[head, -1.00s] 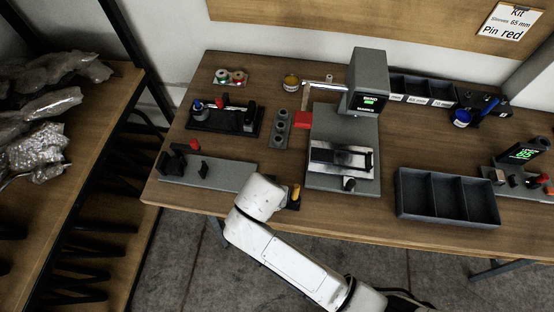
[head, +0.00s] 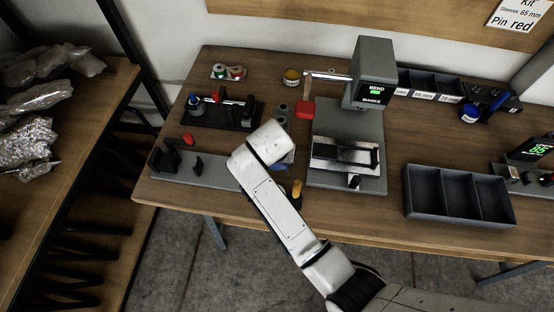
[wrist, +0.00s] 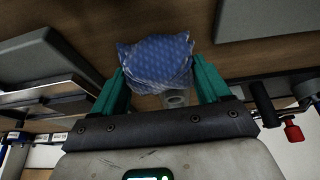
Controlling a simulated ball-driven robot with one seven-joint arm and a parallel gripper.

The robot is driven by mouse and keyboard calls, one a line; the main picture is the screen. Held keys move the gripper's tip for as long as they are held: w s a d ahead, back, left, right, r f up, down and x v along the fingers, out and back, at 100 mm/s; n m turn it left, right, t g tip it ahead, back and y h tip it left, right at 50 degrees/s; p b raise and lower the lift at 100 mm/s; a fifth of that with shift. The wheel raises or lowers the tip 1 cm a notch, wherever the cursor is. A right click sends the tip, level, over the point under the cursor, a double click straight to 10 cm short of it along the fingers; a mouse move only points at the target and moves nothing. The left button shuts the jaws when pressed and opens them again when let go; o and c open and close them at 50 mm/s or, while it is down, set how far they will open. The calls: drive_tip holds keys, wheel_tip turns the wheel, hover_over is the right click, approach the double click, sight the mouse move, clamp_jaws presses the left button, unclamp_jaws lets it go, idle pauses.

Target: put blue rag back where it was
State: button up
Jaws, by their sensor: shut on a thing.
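The blue rag (wrist: 157,62), patterned and bunched up, is between the teal fingers of my gripper (wrist: 161,82) in the wrist view. My gripper is shut on it, and the rag bulges beyond the fingertips over the wooden bench. A grey block with round holes (wrist: 176,98) shows just under the rag's edge in that view. In the head view my white arm covers my gripper and nearly all of the rag, so its height above the bench is unclear there.
A grey bending press (head: 372,70) stands right of my arm. A grey fixture plate (head: 213,175) with a red-handled clamp lies left, with a black tool tray (head: 222,110) behind. A dark compartment tray (head: 455,212) stands right. A yellow-handled item (head: 297,188) is near the front edge.

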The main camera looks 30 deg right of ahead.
drive_tip(key=shift+f, duration=0.45)
drive_tip(key=shift+r, duration=0.1)
drive_tip(key=o, duration=0.9)
drive_tip(key=b+v, duration=0.1)
drive_tip(key=v, duration=1.1)
drive_tip(key=shift+w, duration=0.1)
